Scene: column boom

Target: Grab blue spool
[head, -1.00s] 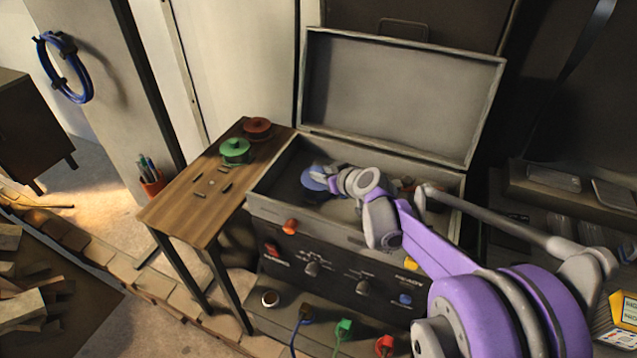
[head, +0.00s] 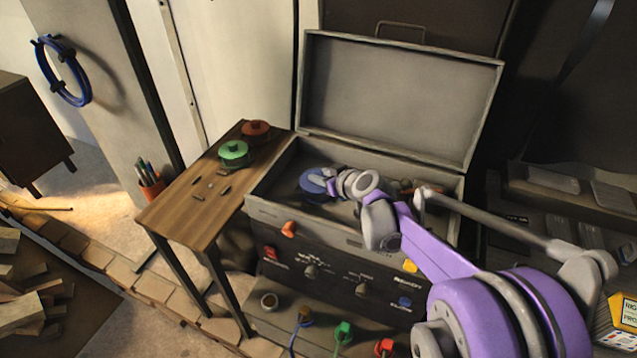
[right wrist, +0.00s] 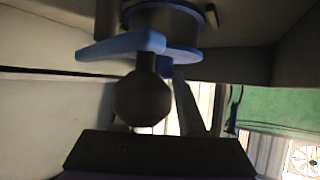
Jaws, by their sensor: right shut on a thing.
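The blue spool (head: 309,191) is inside the open grey case (head: 272,183), near its left end. My right gripper (head: 322,182) reaches into the case from the right and is shut on the spool, partly covering it. In the right wrist view the spool's blue rim (right wrist: 184,52) and grey drum show at the top, against the gripper. Whether the spool touches the case floor cannot be told. My left gripper is in neither view.
The case lid (head: 400,95) stands open behind. A wooden side table (head: 190,205) at the left holds a green spool (head: 234,153), a red spool (head: 256,131) and small dark pieces. Knobs and plugs line the case's front. An orange-red pen cup (head: 152,186) is beyond the table.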

